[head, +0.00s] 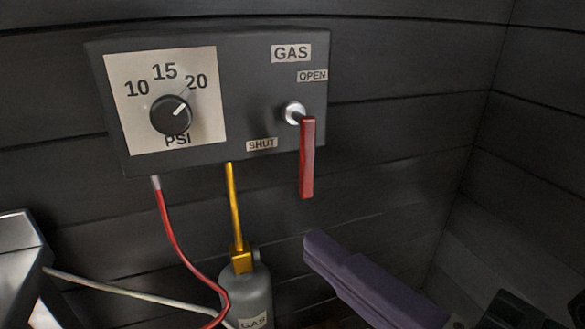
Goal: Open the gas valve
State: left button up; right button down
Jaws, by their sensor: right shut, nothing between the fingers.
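The gas valve has a red lever (307,160) on a silver pivot (294,113), at the right side of a dark grey panel (245,110). The lever hangs almost straight down, its lower end past the panel's bottom edge. A SHUT label (262,145) is to the pivot's lower left and an OPEN label (312,76) is above it to the right. My right gripper (314,245) comes in from the lower right with its purple fingers together and empty. Its tips appear just below the lever's lower end, with a gap in the picture. My left gripper is not in view.
A black PSI knob (171,115) sits on the panel's left, pointing toward 20. A red hose (170,225) and a yellow pipe (233,205) run down from the panel. A grey gas cylinder (250,295) stands below. The dark plank wall right of the lever is clear.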

aim_at(306, 192)
jog(key=w, duration=0.3)
jog(key=w+a, duration=0.1)
jog(key=w, duration=0.4)
jog(key=shift+w+a, duration=0.3)
jog(key=shift+a, duration=0.1)
jog(key=shift+p, duration=0.3)
jog(key=shift+d+n, duration=0.15)
jog(key=shift+n, duration=0.25)
